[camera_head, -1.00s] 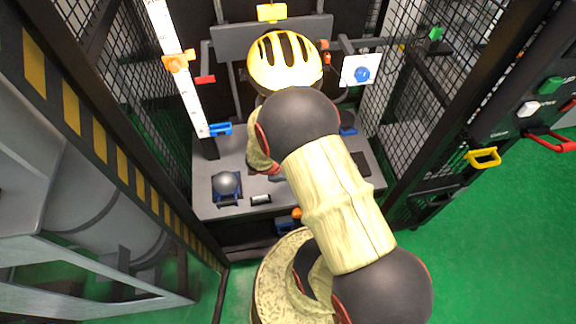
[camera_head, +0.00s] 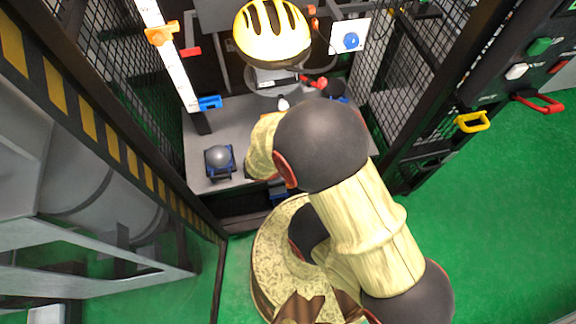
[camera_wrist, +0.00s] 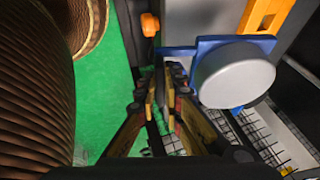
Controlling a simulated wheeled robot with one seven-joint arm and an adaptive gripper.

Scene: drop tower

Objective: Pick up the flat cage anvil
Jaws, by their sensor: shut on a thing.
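The flat cage anvil (camera_wrist: 235,75) shows in the wrist view as a pale grey round disc backed by a blue bracket. It is just right of my gripper's fingertips (camera_wrist: 168,82). The fingers are nearly together and shut on its blue part; the exact contact is partly hidden. In the head view my arm covers my gripper, and I cannot make out the flat anvil there.
A domed grey anvil (camera_head: 220,158) sits in a blue holder on the grey base plate (camera_head: 205,125). A yellow helmet (camera_head: 272,32) hangs above the plate. Mesh cage walls (camera_head: 385,85) and a striped post (camera_head: 85,115) flank the tower. Green floor (camera_head: 500,220) is clear at right.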

